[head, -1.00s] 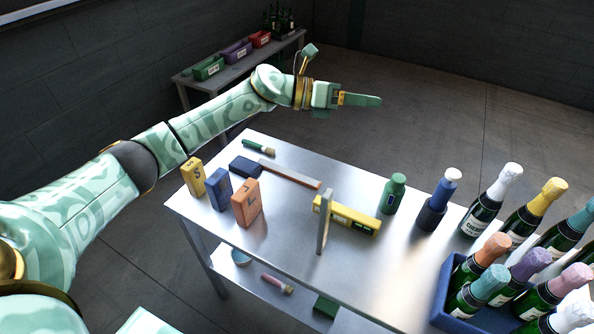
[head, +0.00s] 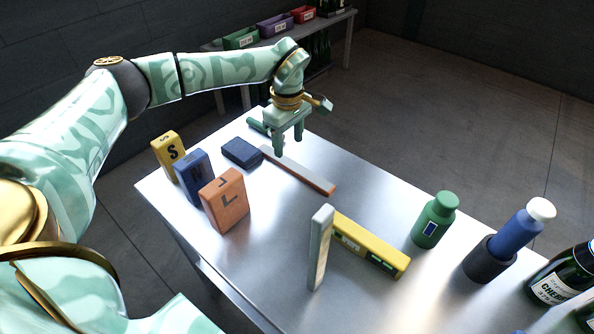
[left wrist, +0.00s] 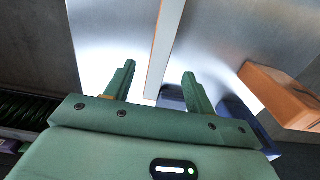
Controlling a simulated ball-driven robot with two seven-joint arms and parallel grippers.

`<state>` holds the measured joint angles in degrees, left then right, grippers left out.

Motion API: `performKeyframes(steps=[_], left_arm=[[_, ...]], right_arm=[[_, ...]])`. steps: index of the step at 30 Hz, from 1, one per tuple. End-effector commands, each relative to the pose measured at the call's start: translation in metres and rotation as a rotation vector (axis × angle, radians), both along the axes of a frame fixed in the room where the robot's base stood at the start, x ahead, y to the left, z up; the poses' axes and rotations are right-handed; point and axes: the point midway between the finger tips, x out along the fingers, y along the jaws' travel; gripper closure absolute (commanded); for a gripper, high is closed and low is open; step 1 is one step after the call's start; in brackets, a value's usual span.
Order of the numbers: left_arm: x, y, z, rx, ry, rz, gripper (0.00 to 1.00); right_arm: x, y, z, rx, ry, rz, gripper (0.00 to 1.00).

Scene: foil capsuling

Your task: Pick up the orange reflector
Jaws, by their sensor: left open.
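The orange reflector appears to be the long thin bar (head: 300,172) lying flat on the metal table, with a pale top and an orange edge. It also shows in the left wrist view (left wrist: 166,40), running between and beyond my fingers. My left gripper (head: 288,147) is open and points down over the far-left part of the bar. In the left wrist view the two fingers (left wrist: 159,72) stand apart on either side of the bar's line, with nothing held. The exact height above the bar is hard to tell. My right gripper is not in view.
Yellow (head: 168,155), blue (head: 195,180) and orange (head: 224,202) lettered blocks stand left of the bar, near a dark blue block (head: 242,152). An upright grey plate (head: 320,248), a yellow level (head: 372,246) and a green bottle (head: 434,222) stand to the right. The table's front middle is clear.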

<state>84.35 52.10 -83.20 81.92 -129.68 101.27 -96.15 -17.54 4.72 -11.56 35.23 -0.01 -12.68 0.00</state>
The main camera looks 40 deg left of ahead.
Motion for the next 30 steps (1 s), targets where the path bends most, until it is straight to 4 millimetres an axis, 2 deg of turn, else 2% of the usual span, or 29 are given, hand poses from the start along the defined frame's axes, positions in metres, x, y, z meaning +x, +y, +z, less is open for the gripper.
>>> performKeyframes(steps=[1,5,8,15,23,28,30], left_arm=[[0.0,0.0,-0.008,-0.001,0.001,-0.001,0.45],[0.0,-0.001,-0.014,-0.002,-0.001,-0.001,0.45],[0.0,-0.003,-0.023,-0.002,0.001,-0.001,0.45],[-0.001,-0.01,-0.063,-0.002,0.004,0.0,0.45],[0.0,-0.01,-0.063,-0.002,-0.002,0.001,0.45],[0.0,-0.01,-0.063,-0.002,-0.002,0.001,0.93],[0.0,-0.01,-0.063,-0.002,-0.002,0.001,0.95]], right_arm=[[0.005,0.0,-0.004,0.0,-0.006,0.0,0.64],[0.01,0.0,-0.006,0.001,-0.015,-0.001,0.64],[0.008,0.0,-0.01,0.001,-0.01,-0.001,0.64],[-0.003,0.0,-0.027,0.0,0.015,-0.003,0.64],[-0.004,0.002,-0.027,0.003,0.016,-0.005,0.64],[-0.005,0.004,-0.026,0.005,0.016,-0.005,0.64],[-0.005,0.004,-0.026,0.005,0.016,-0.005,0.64]])
